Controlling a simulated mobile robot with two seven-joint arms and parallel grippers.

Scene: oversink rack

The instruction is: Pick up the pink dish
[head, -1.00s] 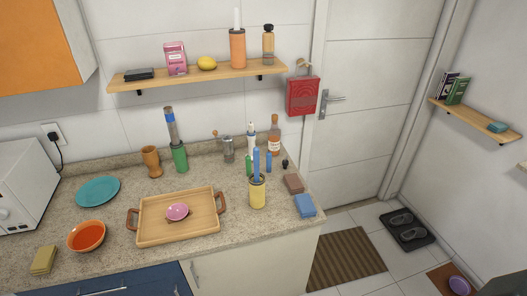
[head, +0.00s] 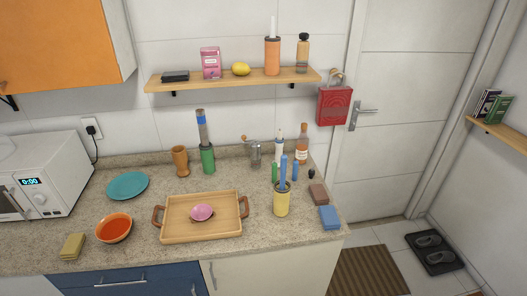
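The small pink dish (head: 202,212) sits on the wooden tray (head: 176,230), near its middle, on the speckled counter. The tray has a brown handle at each side. Nothing covers the dish. Neither of my grippers shows in the head view.
An orange bowl (head: 114,228), a teal plate (head: 128,186) and yellow sponges (head: 73,246) lie left of the tray. A wall shelf (head: 225,82) hangs above. Counter in front of the tray is clear.

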